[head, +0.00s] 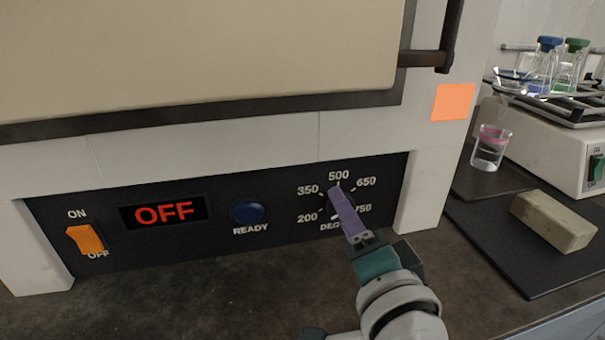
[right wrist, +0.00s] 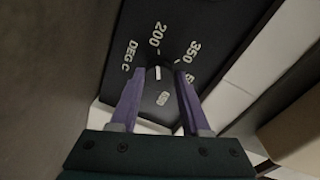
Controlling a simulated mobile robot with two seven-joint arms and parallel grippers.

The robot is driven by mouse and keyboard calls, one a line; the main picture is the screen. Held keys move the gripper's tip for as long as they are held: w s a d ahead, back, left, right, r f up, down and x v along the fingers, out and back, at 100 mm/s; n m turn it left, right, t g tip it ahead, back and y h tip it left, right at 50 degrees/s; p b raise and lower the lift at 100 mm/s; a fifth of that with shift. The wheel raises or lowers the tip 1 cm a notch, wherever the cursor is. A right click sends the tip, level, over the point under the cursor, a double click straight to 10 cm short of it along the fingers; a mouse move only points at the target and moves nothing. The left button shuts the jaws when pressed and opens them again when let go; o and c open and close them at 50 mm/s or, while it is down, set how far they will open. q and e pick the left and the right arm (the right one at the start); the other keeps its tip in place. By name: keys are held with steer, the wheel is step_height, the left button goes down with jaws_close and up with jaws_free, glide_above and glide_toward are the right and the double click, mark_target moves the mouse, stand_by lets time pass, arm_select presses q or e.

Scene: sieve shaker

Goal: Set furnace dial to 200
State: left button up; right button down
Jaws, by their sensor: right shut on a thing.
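The furnace dial (right wrist: 158,74) is a dark knob with a white mark on the black control panel (head: 285,238). Numbers 200, 350, 500, 650 and 750 ring it in the head view. My right gripper (head: 338,192) has purple fingers and covers most of the dial there. In the right wrist view my right gripper (right wrist: 160,69) has one fingertip on each side of the dial and is shut on it. The white mark shows between the fingertips, near the 200 side; its exact reading is hard to tell. My left gripper is out of view.
The panel also bears an orange ON/OFF switch (head: 86,239), a red OFF display (head: 164,214) and a blue READY button (head: 249,212). The furnace door (head: 200,50) is above. On the right are a beaker (head: 490,148), a beige block (head: 552,220) and a white shaker (head: 550,135).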

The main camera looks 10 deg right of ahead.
stand_by(0.5)
steer(key=shift+c, duration=1.8)
jaws_free()
steer(key=s, duration=0.3)
steer(key=s+p, duration=0.1)
steer(key=s, duration=0.6)
steer(key=shift+r+p, duration=0.3)
steer(key=shift+p, duration=0.1)
